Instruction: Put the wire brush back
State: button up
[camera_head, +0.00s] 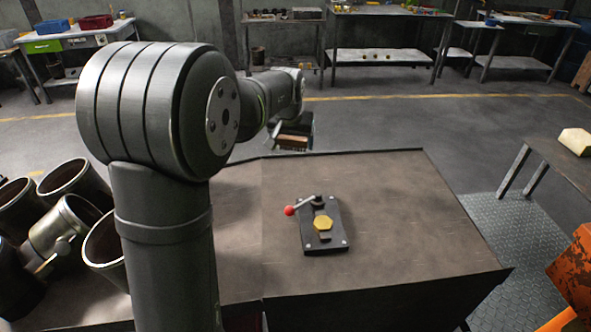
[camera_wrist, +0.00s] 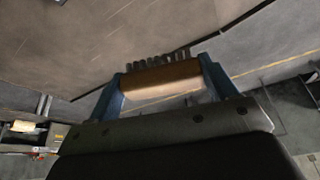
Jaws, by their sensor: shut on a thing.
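The wire brush (camera_wrist: 160,80) has a wooden back and a row of dark metal bristles. In the wrist view my gripper (camera_wrist: 163,84) has one blue finger at each end of the wooden back and is shut on it. The bristles point away from the palm. In the head view my gripper (camera_head: 294,133) is small, beyond the far edge of the brown workbench (camera_head: 390,190). The brush (camera_head: 291,142) shows there as a small brown piece below the gripper. My own arm hides part of the bench's left side.
A black clamp fixture (camera_head: 322,238) with a red-knobbed lever and a yellow hexagonal piece stands on the bench. Several metal cylinders (camera_head: 75,180) lie at the left. A side table (camera_head: 560,165) with a pale block (camera_head: 576,141) stands at the right. Most of the bench's right half is clear.

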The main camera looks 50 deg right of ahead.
jog(key=s+d+f+m, duration=0.1)
jog(key=s+d+f, duration=0.1)
jog(key=s+d, duration=0.45)
send_over(296, 168)
jog(key=a, duration=0.1)
jog(key=f, duration=0.6)
jog(key=shift+s+a+f, duration=0.2)
jog(key=shift+s+f, duration=0.1)
jog(key=shift+f, duration=2)
jog(key=shift+f, duration=0.15)
jog(key=o, duration=0.9)
jog(key=shift+o, duration=0.2)
